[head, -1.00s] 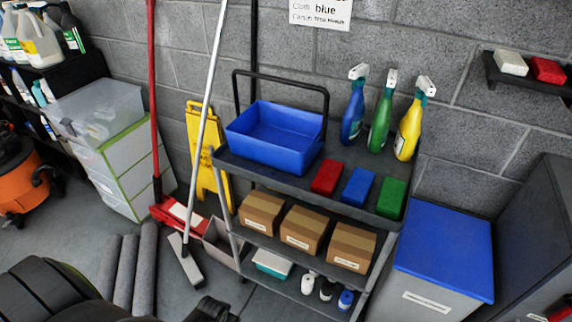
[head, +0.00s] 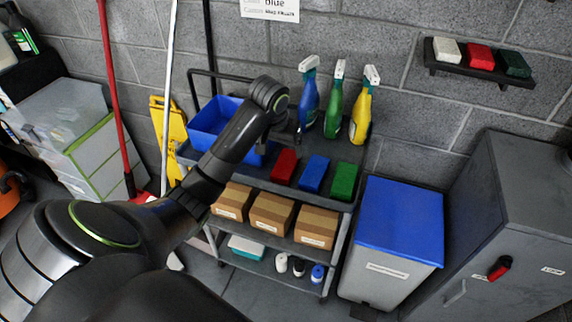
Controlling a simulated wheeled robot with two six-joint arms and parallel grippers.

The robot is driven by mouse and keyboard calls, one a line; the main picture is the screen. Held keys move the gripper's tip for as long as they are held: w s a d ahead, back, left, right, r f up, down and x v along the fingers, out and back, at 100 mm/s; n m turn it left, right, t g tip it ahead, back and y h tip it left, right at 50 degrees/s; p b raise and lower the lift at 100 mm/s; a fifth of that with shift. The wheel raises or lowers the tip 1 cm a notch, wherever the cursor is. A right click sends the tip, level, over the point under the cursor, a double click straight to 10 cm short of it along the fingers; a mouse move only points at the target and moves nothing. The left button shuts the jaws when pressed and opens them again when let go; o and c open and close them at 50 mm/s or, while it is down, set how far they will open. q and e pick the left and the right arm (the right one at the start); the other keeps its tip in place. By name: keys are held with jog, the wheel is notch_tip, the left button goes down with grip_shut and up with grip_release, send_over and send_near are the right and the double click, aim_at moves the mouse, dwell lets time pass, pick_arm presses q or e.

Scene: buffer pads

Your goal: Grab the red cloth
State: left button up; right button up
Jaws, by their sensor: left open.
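A folded red cloth (head: 284,166) lies on the top shelf of the cart, left of a blue cloth (head: 314,173) and a green cloth (head: 344,181). Another red folded item (head: 480,58) lies on the wall shelf, between a white and a dark green one. My left arm reaches in over the cart. My left gripper (head: 286,139) is open, small and partly hidden by its own wrist, just behind and above the red cloth on the cart. I cannot tell whether it touches anything. My right gripper is not in view.
A blue tub (head: 216,124) stands left on the cart, partly behind my arm. Blue, green and yellow spray bottles (head: 361,118) stand at the cart's back edge. A blue-lidded bin (head: 400,222) and grey cabinet (head: 520,200) stand to the right. Boxes (head: 272,212) fill the middle shelf.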

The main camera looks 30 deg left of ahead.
pick_arm(q)
notch_tip(320, 180, up, 4)
jog(key=w, duration=0.2)
send_over(286, 163)
jog(key=s, duration=0.1)
jog(key=f, duration=1.1)
jog(key=shift+s+d+f+p, duration=0.1)
jog(key=shift+d+f+p, duration=0.2)
jog(key=shift+d, duration=0.1)
jog(key=shift+n, duration=0.3)
jog(key=x, duration=0.2)
jog(key=p+x, duration=0.1)
jog(key=x, duration=0.1)
jog(key=shift+s+a+f, duration=0.2)
jog(key=shift+w+f, duration=0.1)
jog(key=shift+f, duration=0.3)
jog(key=c, duration=1.1)
jog(key=shift+r, duration=0.1)
